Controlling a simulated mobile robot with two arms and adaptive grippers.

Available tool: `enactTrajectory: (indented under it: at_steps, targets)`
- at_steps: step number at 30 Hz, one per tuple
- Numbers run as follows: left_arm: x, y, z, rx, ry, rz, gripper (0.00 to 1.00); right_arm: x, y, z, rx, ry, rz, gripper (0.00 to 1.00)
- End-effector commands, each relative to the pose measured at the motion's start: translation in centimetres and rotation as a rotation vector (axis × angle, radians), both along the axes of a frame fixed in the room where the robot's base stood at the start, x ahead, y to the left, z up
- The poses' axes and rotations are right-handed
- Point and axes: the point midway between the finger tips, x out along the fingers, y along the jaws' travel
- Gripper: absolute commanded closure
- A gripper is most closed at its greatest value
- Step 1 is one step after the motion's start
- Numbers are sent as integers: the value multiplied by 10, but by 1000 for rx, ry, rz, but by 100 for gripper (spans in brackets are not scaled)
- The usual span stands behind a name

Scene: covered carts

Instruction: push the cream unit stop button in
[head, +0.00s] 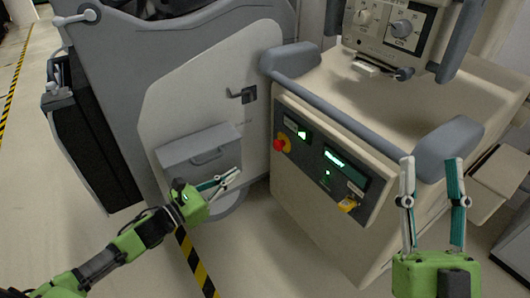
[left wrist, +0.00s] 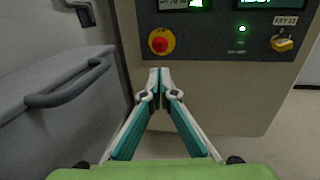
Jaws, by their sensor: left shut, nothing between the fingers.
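The cream unit (head: 330,225) stands right of centre in the head view, with a dark control panel on its front. The red stop button (head: 279,144) on a yellow base is at the panel's left end; it also shows in the left wrist view (left wrist: 159,43). My left gripper (head: 234,173) is shut and empty, below and left of the button and apart from it. In the left wrist view its fingertips (left wrist: 161,71) meet just below the button in the picture. My right gripper (head: 431,162) is open and empty, in front of the unit's right side.
A grey unit with a drawer box (head: 198,148) and handle stands close left of the cream unit. The panel also has green displays (head: 344,163) and a yellow key switch (head: 348,204). A grey rail (head: 345,115) runs above the panel. Striped tape (head: 197,265) marks the floor.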

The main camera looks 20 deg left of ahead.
Motion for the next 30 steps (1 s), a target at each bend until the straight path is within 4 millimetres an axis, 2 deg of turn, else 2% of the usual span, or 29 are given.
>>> enactTrajectory:
  at_steps: [11, 16, 20, 30]
  targets:
    - [0, -1, 1, 8, -8, -3, 100, -2, 0, 2, 2, -8, 0, 60]
    - [10, -6, 1, 8, -10, -3, 100, -10, -1, 10, 18, -62, 4, 60]
    - [25, -14, 2, 8, -10, -3, 100, -25, -4, 23, 46, -156, 9, 60]
    - [71, -39, 2, 8, -9, -2, 100, -85, -16, 54, 141, -463, 25, 60]
